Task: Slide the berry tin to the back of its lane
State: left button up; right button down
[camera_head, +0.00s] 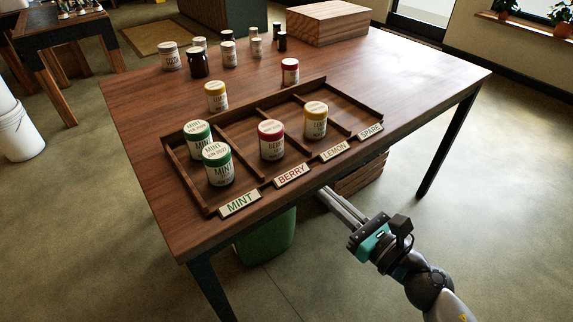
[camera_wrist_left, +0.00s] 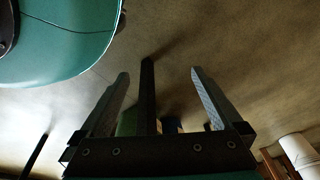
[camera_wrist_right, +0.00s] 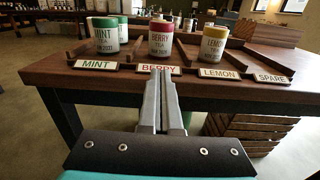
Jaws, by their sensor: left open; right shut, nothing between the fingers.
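The berry tin (camera_head: 271,140) is white with a red lid and stands upright near the front of the lane behind the BERRY label (camera_head: 292,175). The lane floor behind it is bare. It also shows in the right wrist view (camera_wrist_right: 161,40). My right gripper (camera_head: 325,192) is shut and empty, in front of the table edge and apart from the tin. In the right wrist view its closed fingers (camera_wrist_right: 160,72) point toward the BERRY label. My left gripper (camera_wrist_left: 157,78) is open and empty over the floor, outside the head view.
The wooden rack (camera_head: 186,179) has low dividers. Two mint tins (camera_head: 217,165) fill the left lane and a lemon tin (camera_head: 315,121) stands right of the berry tin.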

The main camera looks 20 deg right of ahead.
jog(key=p, duration=0.2)
send_near(278, 150)
jog(key=x, duration=0.5)
jog(key=shift+w, duration=0.2)
pick_arm(q)
jog(key=shift+s+a+f, duration=0.6)
jog(key=shift+s, duration=0.15)
jog(key=shift+s+a+f, duration=0.55)
jog(key=shift+s+f, duration=0.05)
jog(key=shift+s, duration=0.15)
pick_arm(e)
jog(key=shift+x, duration=0.75)
jog(key=shift+w+f, duration=0.1)
jog(key=shift+w+a, duration=0.2)
jog(key=shift+w, duration=0.15)
jog(key=x, duration=0.6)
jog(key=shift+w, duration=0.1)
pick_arm(q)
jog(key=w, duration=0.2)
jog(key=shift+w+r, duration=0.3)
